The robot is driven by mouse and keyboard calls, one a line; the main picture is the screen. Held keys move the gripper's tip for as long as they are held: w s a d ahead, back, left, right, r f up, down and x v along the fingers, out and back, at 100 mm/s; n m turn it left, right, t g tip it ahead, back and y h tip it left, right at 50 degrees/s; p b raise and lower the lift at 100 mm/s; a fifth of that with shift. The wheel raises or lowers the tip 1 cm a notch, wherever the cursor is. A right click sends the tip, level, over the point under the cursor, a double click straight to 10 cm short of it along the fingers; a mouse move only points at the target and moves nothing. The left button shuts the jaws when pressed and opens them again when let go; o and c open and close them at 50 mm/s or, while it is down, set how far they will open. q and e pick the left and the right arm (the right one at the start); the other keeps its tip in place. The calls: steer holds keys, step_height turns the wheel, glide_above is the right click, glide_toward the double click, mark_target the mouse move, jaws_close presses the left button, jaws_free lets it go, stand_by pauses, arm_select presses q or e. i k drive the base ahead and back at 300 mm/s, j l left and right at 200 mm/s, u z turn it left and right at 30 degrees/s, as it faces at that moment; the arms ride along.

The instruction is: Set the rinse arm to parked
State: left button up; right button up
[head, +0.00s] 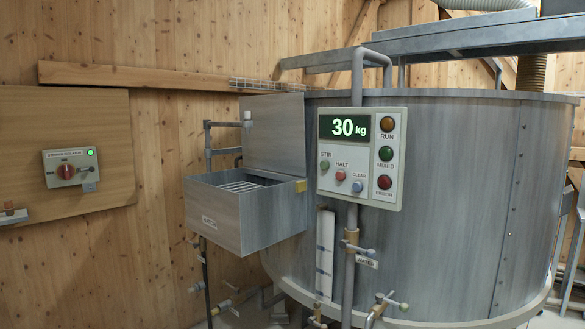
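A thin grey pipe arm (224,124) runs level from an upright pipe (207,165) behind the feed box and ends in a pale downward nozzle (247,118) next to the raised lid. It looks like the rinse arm, but no label on it can be read. The grey feed box (215,215) on the tank's side has its lid (276,133) standing open and a barred grate (245,185) inside. I cannot make out a parked mark. Neither of my grippers is in view.
The large grey tank (450,200) fills the right, with a control panel (361,157) showing 30 kg. Several valves, one by a WATER label (367,262), sit low in front. An isolator box (71,167) with a red knob and green light is on the left wall board.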

mark_target(207, 123)
steer(key=i+l+u, duration=0.3)
steer(key=i, duration=0.2)
steer(key=i+l+u, duration=0.35)
steer(key=i+j, duration=0.1)
steer(key=i, duration=0.05)
